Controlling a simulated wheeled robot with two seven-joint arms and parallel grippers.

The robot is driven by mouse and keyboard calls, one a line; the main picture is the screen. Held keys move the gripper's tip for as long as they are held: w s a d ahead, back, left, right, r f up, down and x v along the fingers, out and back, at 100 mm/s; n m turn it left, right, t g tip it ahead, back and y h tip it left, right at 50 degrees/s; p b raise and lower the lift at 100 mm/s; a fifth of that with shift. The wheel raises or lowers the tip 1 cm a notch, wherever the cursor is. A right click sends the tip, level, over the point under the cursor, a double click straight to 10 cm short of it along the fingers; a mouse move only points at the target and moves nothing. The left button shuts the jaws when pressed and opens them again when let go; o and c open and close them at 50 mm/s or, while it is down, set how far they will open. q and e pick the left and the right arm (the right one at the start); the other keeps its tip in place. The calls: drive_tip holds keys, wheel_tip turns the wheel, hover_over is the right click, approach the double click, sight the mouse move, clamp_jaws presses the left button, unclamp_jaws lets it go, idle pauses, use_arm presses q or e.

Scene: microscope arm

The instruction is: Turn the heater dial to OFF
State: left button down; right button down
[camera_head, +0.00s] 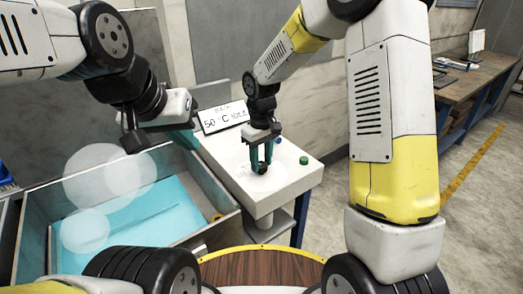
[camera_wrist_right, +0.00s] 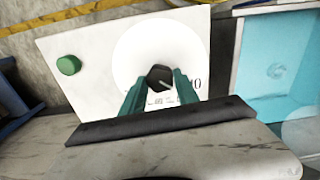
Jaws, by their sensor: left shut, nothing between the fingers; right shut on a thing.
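The heater dial is a small dark knob (camera_wrist_right: 159,78) on a round white face (camera_wrist_right: 135,45) with printed marks. The face is on top of a white control box (camera_head: 292,183). A light pointer line on the knob aims towards the lower right in the right wrist view; part of the lettering is hidden by the fingers. My right gripper (camera_head: 260,176) points down from above and is shut on the knob, one teal finger on each side (camera_wrist_right: 158,88). My left gripper (camera_head: 190,141) is shut and empty, held over the tank's far right edge, left of the box.
A sign (camera_head: 224,117) reading "50 °C" stands behind the box. A green button (camera_head: 304,160) is on the box; it shows in the right wrist view too (camera_wrist_right: 69,65). A grey-walled tank (camera_head: 35,222) of blue water lies left. A workbench (camera_head: 468,85) stands far right.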

sight(262, 164)
drive_tip(key=shift+n, duration=1.1)
drive_tip(key=c, duration=0.9)
unclamp_jaws()
drive_tip(key=shift+r, duration=3.95)
drive_tip(key=s+d+r+m+t, duration=0.2)
drive_tip(key=s+d+r+m, duration=0.2)
drive_tip(key=s+d+r, duration=0.4)
drive_tip(key=s+d+r+m+t+y, duration=0.1)
drive_tip(key=s+d+r+m+t, duration=0.1)
drive_tip(key=s, duration=0.4)
drive_tip(key=s+d+r+m+t+y, duration=0.1)
drive_tip(key=s+d+r+m+t, duration=0.1)
drive_tip(key=s+d+m, duration=0.1)
drive_tip(key=s+d, duration=0.1)
drive_tip(key=s, duration=0.1)
drive_tip(key=shift+s+d+m, duration=0.2)
drive_tip(key=shift+s+m, duration=0.1)
drive_tip(key=shift+s, duration=0.1)
